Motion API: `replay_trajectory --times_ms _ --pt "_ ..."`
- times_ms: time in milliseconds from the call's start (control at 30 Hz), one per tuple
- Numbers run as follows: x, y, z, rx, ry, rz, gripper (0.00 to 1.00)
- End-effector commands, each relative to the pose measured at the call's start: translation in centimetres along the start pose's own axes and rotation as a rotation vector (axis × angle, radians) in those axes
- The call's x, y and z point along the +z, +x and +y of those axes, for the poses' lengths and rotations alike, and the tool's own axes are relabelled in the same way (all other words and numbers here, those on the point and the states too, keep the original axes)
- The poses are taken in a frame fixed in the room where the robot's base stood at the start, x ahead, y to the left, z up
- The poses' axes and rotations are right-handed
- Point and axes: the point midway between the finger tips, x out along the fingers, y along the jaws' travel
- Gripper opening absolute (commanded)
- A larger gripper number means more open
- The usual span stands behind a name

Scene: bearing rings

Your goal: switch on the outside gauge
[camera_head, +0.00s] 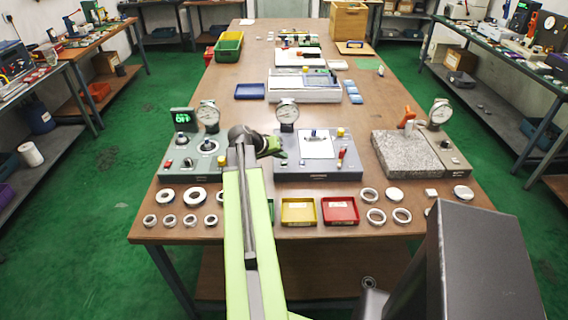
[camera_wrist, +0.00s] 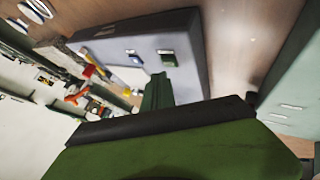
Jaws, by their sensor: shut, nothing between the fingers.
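Three gauge stations stand on the bench, and I cannot read which is the outside gauge. The left station (camera_head: 176,165) has knobs, a dial and a lit green display (camera_head: 183,118). The middle station (camera_head: 345,174) is a grey box with a dial (camera_head: 287,112) and a white plate. The right station has a granite block (camera_head: 404,158) and a dial (camera_head: 440,112). My gripper (camera_head: 279,153) is shut and empty, at the middle station's left side. In the wrist view its fingers (camera_wrist: 158,92) point toward a grey box with two small dark switches (camera_wrist: 168,58); contact is unclear.
Several metal rings (camera_head: 194,195) lie along the front edge. A yellow tray (camera_head: 299,223) and a red tray (camera_head: 340,221) sit before the middle station. A blue tray (camera_head: 249,91) lies behind. Bare bench shows between the middle and right stations.

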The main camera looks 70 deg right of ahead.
Motion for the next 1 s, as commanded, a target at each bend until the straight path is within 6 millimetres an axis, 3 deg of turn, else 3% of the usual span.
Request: replay_trajectory --times_ms 1000 --pt "0.42 0.66 -0.37 0.001 0.001 -0.001 0.00"
